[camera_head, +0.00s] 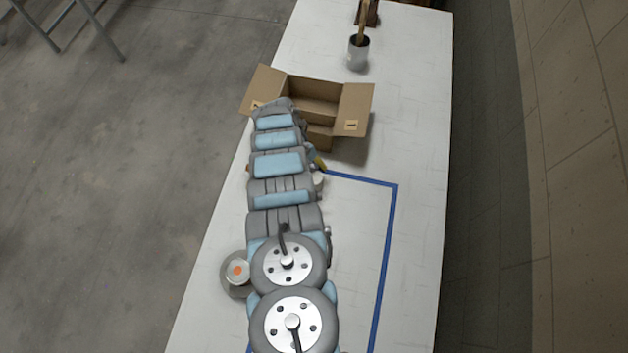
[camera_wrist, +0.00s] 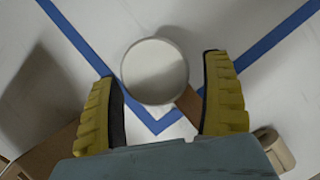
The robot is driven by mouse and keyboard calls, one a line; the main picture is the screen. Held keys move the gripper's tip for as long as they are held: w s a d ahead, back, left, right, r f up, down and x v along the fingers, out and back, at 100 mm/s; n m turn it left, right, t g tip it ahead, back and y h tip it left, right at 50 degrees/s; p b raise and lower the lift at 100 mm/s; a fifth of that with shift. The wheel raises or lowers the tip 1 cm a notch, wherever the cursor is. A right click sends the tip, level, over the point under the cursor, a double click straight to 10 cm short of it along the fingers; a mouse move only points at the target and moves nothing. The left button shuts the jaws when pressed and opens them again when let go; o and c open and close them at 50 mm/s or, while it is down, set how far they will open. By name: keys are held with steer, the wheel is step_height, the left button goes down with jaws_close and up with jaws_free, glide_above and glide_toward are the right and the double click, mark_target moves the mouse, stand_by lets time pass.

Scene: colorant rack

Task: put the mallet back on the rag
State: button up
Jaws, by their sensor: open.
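My gripper (camera_wrist: 160,68) is open in the wrist view, with its yellow fingers either side of a pale round-topped thing (camera_wrist: 154,70). A brown, wood-like piece (camera_wrist: 189,102) shows beside and partly behind that top, near the right finger. I cannot tell whether these two are parts of the mallet. In the head view my arm hides most of this spot; only one yellow finger (camera_head: 320,163) shows, with a pale thing (camera_head: 318,181) just beside it. I cannot make out the rag in either view.
An open cardboard box (camera_head: 350,108) stands just beyond my gripper. Blue tape (camera_head: 388,235) marks the white table (camera_head: 425,150). A pale cylinder (camera_wrist: 274,150) is at lower right in the wrist view. The table's right side is clear.

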steer(key=b+v, duration=0.1)
steer(key=v, duration=0.7)
steer(key=shift+r, duration=0.4)
steer(key=shift+w+a, duration=0.1)
stand_by(0.4)
